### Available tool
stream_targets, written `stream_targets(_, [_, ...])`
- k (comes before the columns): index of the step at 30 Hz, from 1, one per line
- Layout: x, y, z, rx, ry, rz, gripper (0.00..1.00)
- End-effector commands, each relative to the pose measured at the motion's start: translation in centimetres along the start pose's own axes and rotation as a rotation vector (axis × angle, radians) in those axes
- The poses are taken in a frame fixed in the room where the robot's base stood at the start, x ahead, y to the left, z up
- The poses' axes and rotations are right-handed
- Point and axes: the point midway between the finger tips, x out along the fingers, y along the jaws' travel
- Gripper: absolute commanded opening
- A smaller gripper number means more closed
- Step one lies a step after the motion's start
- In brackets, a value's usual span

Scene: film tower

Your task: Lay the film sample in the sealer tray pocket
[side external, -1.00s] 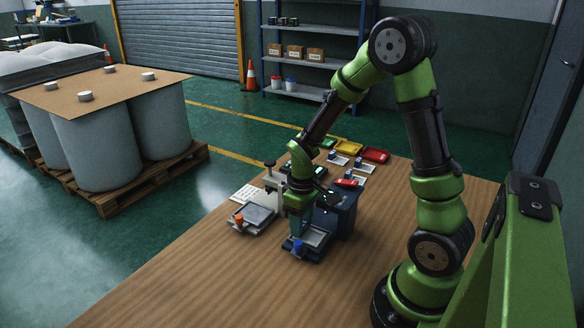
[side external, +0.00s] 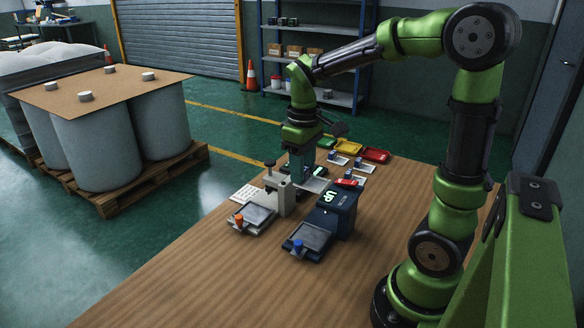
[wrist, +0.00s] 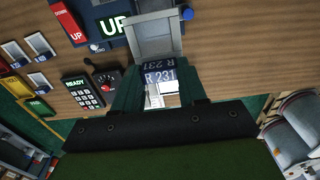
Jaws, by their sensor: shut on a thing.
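My gripper (side external: 301,174) is shut on the film sample (side external: 315,185), a flat pale-grey piece held about level above the table, behind the two machines. In the wrist view the sample (wrist: 155,38) juts out from the fingertips (wrist: 158,80), with a dark blue "R 231" tag (wrist: 160,68) at its gripped end. A tray with a blue knob (side external: 308,239) extends from a dark blue machine (side external: 337,212) showing a green "UP". A tray with an orange knob (side external: 254,217) extends from a white machine (side external: 279,196). I cannot tell which is the sealer tray.
Red (side external: 375,155), yellow (side external: 348,147) and green (side external: 326,142) bins stand at the back of the table, with small white trays before them. A keypad (wrist: 82,92) is beside my gripper. A printed sheet (side external: 246,193) lies left. The front table is clear.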

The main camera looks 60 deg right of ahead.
Motion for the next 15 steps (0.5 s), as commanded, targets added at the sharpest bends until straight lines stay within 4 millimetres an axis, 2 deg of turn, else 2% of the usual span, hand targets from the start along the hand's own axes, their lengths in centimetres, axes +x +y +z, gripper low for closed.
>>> stream_targets(4, [-1.3,-0.1,0.0,-0.001,0.001,0.000,0.12])
stream_targets(8, [0.1,-0.1,-1.0,-0.011,-0.006,0.000,0.12])
stream_targets(11, [1.8,-0.1,-3.3,-0.019,-0.008,-0.001,0.12])
stream_targets(15, [5.0,-0.1,-7.7,-0.025,-0.008,0.000,0.12])
